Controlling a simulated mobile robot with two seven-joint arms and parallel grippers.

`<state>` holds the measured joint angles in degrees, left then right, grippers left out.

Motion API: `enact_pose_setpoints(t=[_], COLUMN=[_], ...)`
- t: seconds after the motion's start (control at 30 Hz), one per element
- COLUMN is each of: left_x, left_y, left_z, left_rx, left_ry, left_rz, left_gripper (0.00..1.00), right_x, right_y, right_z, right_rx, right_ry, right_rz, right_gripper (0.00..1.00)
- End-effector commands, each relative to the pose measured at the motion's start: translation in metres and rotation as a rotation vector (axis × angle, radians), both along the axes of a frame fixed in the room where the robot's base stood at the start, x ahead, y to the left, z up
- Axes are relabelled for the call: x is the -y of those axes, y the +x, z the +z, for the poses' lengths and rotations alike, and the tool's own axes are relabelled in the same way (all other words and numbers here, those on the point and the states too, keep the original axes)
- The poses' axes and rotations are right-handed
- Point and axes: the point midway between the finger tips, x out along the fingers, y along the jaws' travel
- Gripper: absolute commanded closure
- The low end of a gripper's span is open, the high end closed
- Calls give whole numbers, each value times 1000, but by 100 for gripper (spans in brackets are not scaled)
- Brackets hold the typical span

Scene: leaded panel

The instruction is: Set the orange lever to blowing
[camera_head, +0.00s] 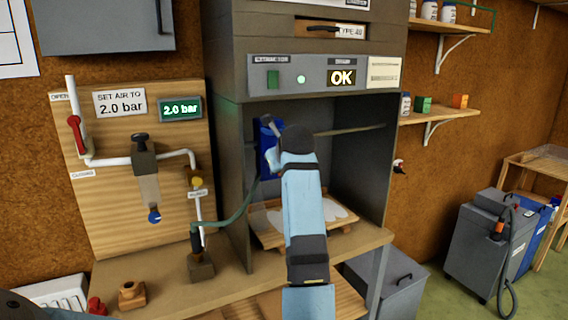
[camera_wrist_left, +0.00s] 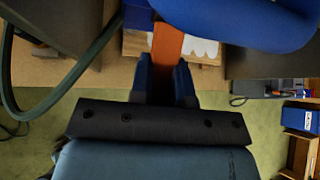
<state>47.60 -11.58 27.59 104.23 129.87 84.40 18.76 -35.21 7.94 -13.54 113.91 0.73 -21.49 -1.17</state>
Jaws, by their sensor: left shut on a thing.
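The orange lever (camera_wrist_left: 168,45) shows in the left wrist view, between the fingers of my left gripper (camera_wrist_left: 164,72), which is shut on it. Blue bodies lie beside the lever, the larger one (camera_wrist_left: 262,20) at upper right. In the head view my left arm reaches into the grey booth. Its wrist hides the gripper and the lever. A blue device (camera_head: 266,143) hangs inside the booth at the left of my wrist, with a green hose (camera_head: 238,212) running near it. I cannot tell which setting the lever is at. My right gripper is not in view.
A wooden tray (camera_head: 270,238) with white pieces lies on the booth floor beneath my arm. The booth's panel shows OK (camera_head: 341,78) and a green light. At left, an air panel (camera_head: 105,215) has a red-handled valve and a 2.0 bar display (camera_head: 180,109).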

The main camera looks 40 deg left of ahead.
Motion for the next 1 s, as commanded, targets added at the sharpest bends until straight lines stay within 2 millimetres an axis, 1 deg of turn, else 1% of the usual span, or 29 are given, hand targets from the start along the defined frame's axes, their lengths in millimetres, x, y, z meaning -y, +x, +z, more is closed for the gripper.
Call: enact_pose_setpoints(t=[0.03,0.3,0.7,0.73,0.77,0.8,0.83,1.0], left_x=[1,1,0,0,0,0,0,0], left_y=[1,0,0,0,0,0,0,0], left_z=[3,4,4,4,4,4,4,4], left_rx=[-3,-24,-26,-26,-26,-26,-26,-26], left_ry=[-13,-60,-63,-63,-63,-63,-63,-63], left_rz=[-2,-1,0,0,0,0,0,0], left_gripper=[100,100,100,79,72,63,58,58], right_x=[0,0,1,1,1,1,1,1], right_y=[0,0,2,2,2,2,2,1], right_z=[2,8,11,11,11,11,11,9], right_rx=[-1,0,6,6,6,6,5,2], right_ry=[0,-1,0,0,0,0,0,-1], right_rz=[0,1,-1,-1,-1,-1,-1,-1], right_gripper=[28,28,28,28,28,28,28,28])
